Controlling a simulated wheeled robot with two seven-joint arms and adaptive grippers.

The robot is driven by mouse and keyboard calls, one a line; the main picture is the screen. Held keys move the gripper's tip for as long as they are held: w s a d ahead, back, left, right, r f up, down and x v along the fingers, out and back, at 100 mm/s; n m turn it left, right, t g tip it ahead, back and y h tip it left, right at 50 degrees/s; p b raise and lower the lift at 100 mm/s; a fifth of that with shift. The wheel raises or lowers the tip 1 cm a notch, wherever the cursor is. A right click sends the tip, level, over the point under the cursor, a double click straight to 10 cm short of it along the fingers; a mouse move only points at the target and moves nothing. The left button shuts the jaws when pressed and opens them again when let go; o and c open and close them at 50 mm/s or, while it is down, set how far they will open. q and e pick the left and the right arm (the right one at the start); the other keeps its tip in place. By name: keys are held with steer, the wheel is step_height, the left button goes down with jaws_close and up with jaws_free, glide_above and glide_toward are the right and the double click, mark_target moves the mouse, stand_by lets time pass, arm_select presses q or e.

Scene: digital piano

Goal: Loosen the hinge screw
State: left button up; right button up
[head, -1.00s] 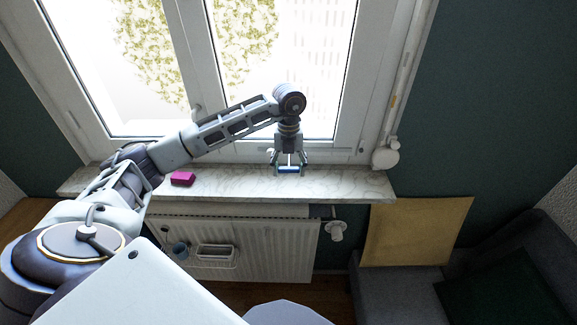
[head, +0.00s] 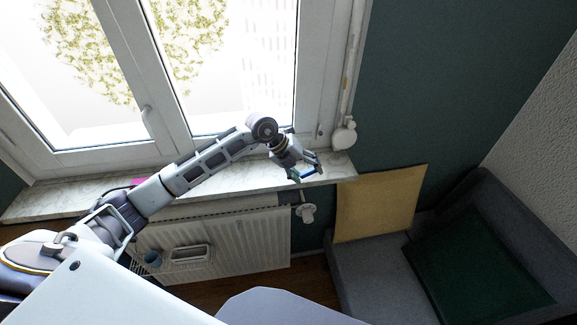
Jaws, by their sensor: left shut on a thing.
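My left gripper (head: 305,175) is at the right part of the windowsill, by its front edge, tilted down to the right. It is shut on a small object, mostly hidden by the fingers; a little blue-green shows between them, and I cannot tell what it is. The white window frame (head: 311,75) stands behind the gripper. A small fitting (head: 320,131) shows low on its right side, up and to the right of the gripper and apart from it. It may be the hinge; no screw can be made out. My right gripper is not in view.
The marble windowsill (head: 38,207) runs under the window, with a pink block (head: 140,181) partly hidden by my left arm. A radiator (head: 245,240) is below. A round white fitting (head: 343,134), a tan board (head: 375,205) and a grey sofa (head: 375,285) are at the right.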

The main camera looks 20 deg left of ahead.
arm_select(q)
steer(key=w+d+r+t+h, duration=0.1)
steer(key=w+d+t+h, duration=0.1)
steer(key=d, duration=0.5)
steer(key=shift+w+n+t+h+p, duration=0.25)
steer(key=shift+n+t+h+p, duration=0.15)
steer(key=shift+t+h, duration=0.35)
steer(key=shift+w+a+r+b, duration=0.1)
steer(key=shift+w+a, duration=0.4)
steer(key=shift+w, duration=0.3)
steer(key=shift+w+a+r+b, duration=0.15)
steer(key=shift+w+a, duration=0.35)
steer(key=shift+w, duration=0.25)
steer(key=shift+w+a+r+b, duration=0.1)
steer(key=shift+w+a, duration=0.4)
steer(key=shift+w, duration=0.3)
steer(key=shift+w+a, duration=0.2)
steer(key=shift+w, duration=0.15)
steer(key=shift+w+a+r, duration=0.1)
steer(key=shift+w+a, duration=0.2)
steer(key=shift+w, duration=0.2)
